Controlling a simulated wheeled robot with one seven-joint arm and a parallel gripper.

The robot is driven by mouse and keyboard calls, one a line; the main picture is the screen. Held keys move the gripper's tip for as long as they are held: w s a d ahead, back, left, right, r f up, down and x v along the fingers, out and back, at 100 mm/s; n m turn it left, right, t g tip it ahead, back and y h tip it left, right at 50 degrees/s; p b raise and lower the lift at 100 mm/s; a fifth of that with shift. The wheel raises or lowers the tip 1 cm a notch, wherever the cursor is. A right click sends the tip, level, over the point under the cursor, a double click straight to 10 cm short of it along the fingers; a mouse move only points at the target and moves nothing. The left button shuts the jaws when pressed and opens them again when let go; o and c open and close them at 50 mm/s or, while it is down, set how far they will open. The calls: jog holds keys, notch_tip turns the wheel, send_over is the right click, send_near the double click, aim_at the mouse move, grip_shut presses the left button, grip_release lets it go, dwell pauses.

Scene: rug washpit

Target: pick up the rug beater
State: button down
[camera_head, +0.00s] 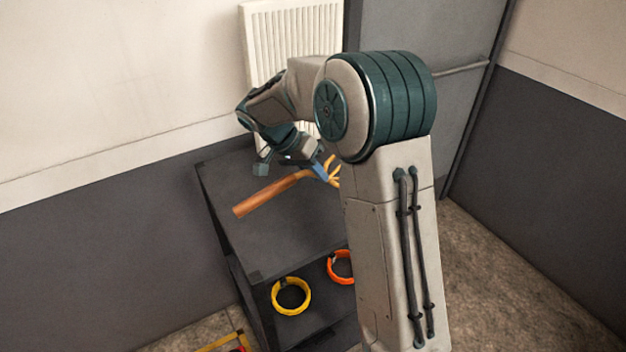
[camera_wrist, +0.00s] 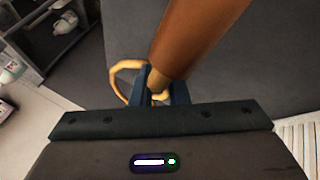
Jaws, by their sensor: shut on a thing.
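The rug beater has a brown wooden handle (camera_head: 268,195) and a looped tan cane head (camera_head: 333,169). In the head view it is at the dark stand's top, with the head partly hidden behind my arm. My gripper (camera_head: 297,166) is shut on the rug beater near where the handle meets the head. In the wrist view the fingers (camera_wrist: 160,88) close around its thin neck; the thick handle (camera_wrist: 197,38) runs up and right, and a cane loop (camera_wrist: 122,78) shows at left. I cannot tell whether it touches the surface.
A dark stepped stand (camera_head: 290,232) is against the wall. A yellow ring (camera_head: 274,296) and an orange ring (camera_head: 333,272) lie on its lower step. A white radiator (camera_head: 262,45) is behind my arm.

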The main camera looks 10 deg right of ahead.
jog(key=s+d+r+b, duration=0.1)
jog(key=s+r, duration=0.4)
jog(key=s, duration=0.4)
jog(key=shift+r+b, duration=0.25)
jog(key=shift+b, duration=0.1)
jog(key=shift+d, duration=0.1)
